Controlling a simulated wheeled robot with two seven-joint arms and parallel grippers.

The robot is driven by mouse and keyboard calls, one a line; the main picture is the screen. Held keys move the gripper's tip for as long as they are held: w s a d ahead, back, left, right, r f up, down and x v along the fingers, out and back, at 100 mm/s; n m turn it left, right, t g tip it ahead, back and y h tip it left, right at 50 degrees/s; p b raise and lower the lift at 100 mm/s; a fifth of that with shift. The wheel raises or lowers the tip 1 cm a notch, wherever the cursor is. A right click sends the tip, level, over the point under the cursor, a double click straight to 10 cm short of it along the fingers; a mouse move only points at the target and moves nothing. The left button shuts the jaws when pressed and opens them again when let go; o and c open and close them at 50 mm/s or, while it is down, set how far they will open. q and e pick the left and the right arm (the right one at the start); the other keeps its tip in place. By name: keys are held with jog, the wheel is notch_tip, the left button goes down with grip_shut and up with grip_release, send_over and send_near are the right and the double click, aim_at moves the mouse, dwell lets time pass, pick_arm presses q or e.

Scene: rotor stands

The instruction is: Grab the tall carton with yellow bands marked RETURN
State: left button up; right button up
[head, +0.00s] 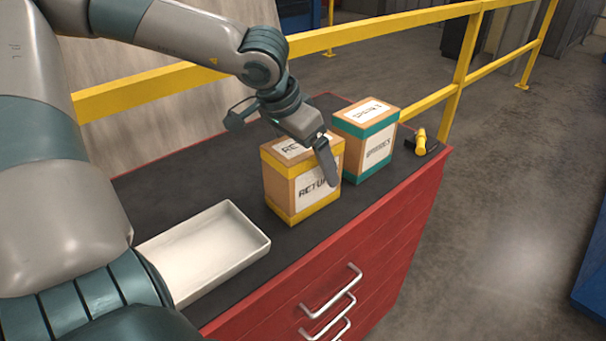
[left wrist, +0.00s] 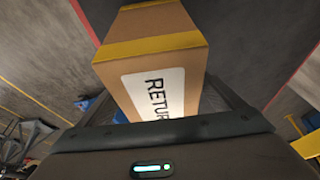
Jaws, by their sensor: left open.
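The tall carton with yellow bands (head: 305,190) stands upright on the dark top of the red cabinet, with a white label reading RETURN partly covered by my gripper. My left gripper (head: 322,162) is open at the carton's upper right part. One finger shows in front of the carton's right side; the other is hidden in the head view. In the left wrist view, the carton (left wrist: 150,50) fills the space between the two fingers, with its RETURN label facing the palm. I cannot tell whether the fingers touch it. My right gripper is not in view.
A similar carton with teal bands (head: 378,145) stands close to the right. A yellow-headed hammer-like tool (head: 421,143) lies near the cabinet's right end. An empty white tray (head: 202,252) sits to the left. A yellow railing (head: 400,24) runs behind the red cabinet (head: 375,262).

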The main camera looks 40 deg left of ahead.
pick_arm(q)
jog(key=c, duration=1.6)
jog(key=shift+c, duration=0.2)
jog(key=shift+r, duration=0.1)
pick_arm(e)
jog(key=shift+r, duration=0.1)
